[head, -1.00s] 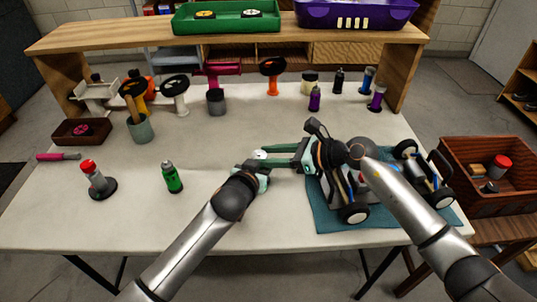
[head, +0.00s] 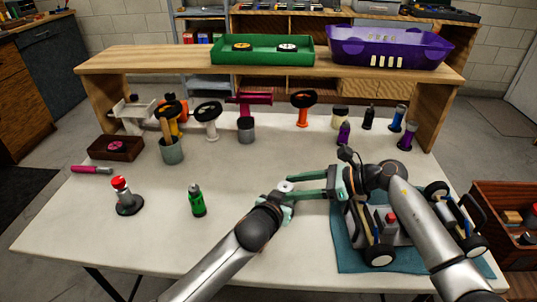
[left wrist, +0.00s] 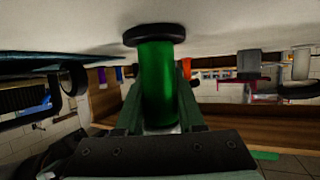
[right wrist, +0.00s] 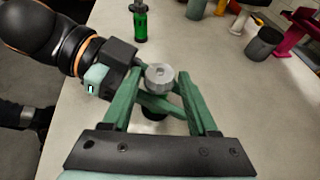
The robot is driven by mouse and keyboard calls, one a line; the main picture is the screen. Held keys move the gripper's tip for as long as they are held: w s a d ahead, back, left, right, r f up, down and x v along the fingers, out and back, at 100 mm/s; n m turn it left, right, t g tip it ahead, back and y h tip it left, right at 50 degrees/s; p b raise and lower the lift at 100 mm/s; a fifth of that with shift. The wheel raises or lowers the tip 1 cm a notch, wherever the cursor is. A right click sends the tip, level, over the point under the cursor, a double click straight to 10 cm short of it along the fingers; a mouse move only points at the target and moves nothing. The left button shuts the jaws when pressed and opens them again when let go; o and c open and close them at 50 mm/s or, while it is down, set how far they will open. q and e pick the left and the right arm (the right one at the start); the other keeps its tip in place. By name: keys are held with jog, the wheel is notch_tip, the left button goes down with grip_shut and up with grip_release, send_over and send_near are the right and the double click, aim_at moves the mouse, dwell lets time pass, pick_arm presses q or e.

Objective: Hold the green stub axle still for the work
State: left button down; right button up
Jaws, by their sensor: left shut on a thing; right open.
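The green stub axle is a green cylinder (left wrist: 158,85) with a black flange, seen in the left wrist view between my left gripper's fingers. My left gripper (left wrist: 160,105) is shut on it. The flange is at or close to the tabletop; I cannot tell if it touches. The axle's round grey top (right wrist: 160,77) shows in the right wrist view and as a small pale disc (head: 286,186) in the head view. My right gripper (right wrist: 160,88) is open, its fingers spread on both sides of that top. In the head view, my right gripper (head: 300,187) reaches in from the right.
The partly built car (head: 385,225) sits on a teal mat (head: 352,262) under my right arm. A green bottle-like item (head: 197,201) and a red-topped stand (head: 123,195) are left of my left arm. Several parts line the back. The front left tabletop is clear.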

jog(key=v, duration=1.2)
jog(key=w+a+r+m+g+h, duration=0.1)
jog(key=a+r+h, duration=0.3)
jog(key=a+h, duration=0.5)
jog(key=shift+m, duration=0.3)
jog(key=x, duration=0.8)
jog(key=shift+a, duration=0.1)
jog(key=shift+w+a+f, duration=0.1)
jog(key=n, duration=0.2)
jog(key=n+g, duration=0.1)
jog(key=n, duration=0.1)
jog(key=n+g, duration=0.1)
jog(key=shift+w+n, duration=0.25)
jog(key=shift+n, duration=0.15)
jog(key=shift+r+n+g, duration=0.2)
jog(key=shift+n+g, duration=0.1)
jog(key=shift+n, duration=0.1)
jog(key=v, duration=1.2)
jog(key=s+a+n+t+h, duration=0.4)
jog(key=a+h, duration=0.3)
jog(key=a, duration=0.2)
jog(key=shift+s+a+f+n+h, duration=0.15)
jog(key=shift+s+n+h, duration=0.15)
jog(key=shift+s+n, duration=0.5)
jog(key=shift+w, duration=0.1)
